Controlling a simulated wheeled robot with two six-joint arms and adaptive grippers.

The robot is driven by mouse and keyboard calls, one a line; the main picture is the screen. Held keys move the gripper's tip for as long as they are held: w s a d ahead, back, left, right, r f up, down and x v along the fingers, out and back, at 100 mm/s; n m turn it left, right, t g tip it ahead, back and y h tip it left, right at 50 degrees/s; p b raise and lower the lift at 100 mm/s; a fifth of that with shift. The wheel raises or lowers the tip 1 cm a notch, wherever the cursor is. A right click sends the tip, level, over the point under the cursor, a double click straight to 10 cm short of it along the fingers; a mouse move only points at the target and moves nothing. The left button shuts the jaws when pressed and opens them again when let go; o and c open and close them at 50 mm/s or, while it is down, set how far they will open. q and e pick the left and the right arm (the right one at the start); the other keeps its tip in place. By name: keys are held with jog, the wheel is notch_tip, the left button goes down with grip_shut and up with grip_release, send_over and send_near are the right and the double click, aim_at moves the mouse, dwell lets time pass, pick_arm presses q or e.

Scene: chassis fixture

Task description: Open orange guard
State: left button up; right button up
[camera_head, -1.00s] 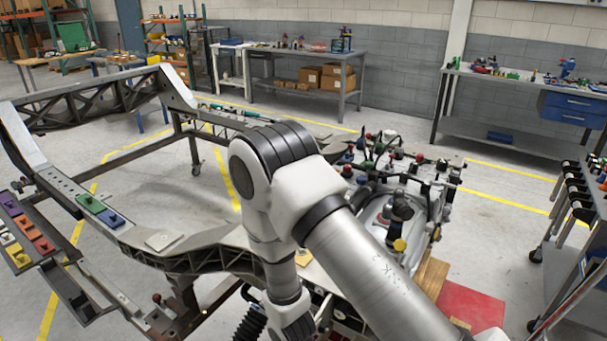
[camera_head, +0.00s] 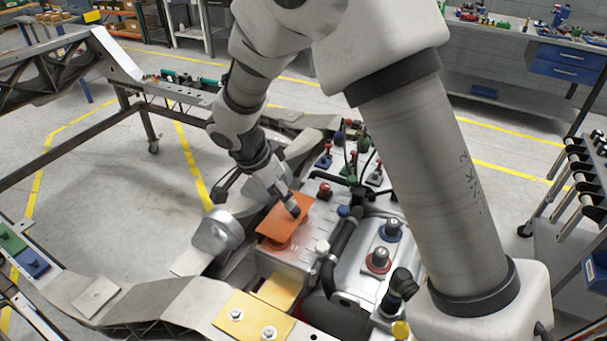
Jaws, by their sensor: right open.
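The orange guard (camera_head: 287,222) is a flat orange plate on top of the engine-like assembly, left of its pipes and caps. It looks close to flat, with an orange part below its front edge. My right gripper (camera_head: 272,194) is at the guard from above and behind, its jaws open. One dark fingertip overlaps the guard's upper right part; I cannot tell whether it touches. The other finger is hard to make out to the left. My right arm hides part of the assembly's far side. My left gripper is not in view.
Red and blue caps, knobs and black hoses crowd the assembly (camera_head: 355,270) right of the guard. A yellow bolted plate (camera_head: 252,318) lies in front. A round metal part (camera_head: 217,232) stands left of the guard. The grey chassis frame (camera_head: 150,305) runs around the left.

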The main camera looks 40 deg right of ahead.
aim_at(295, 210)
jog(key=shift+d+r, duration=0.15)
jog(key=shift+d, duration=0.75)
jog(key=shift+s+a+f+p, duration=0.15)
jog(key=shift+s+f+p, duration=0.15)
jog(key=shift+f, duration=0.2)
jog(key=shift+s+a+f+p, duration=0.15)
jog(key=shift+s+f, duration=0.15)
jog(key=shift+f, duration=0.2)
jog(key=d+f, duration=0.1)
jog(key=f, duration=0.1)
jog(key=w+d+f, duration=0.1)
jog(key=f, duration=0.1)
jog(key=shift+d, duration=0.3)
jog(key=shift+a, duration=0.15)
jog(key=shift+s+a+r, duration=0.2)
jog(key=shift+c, duration=1.1)
jog(key=shift+a, duration=0.15)
grip_shut()
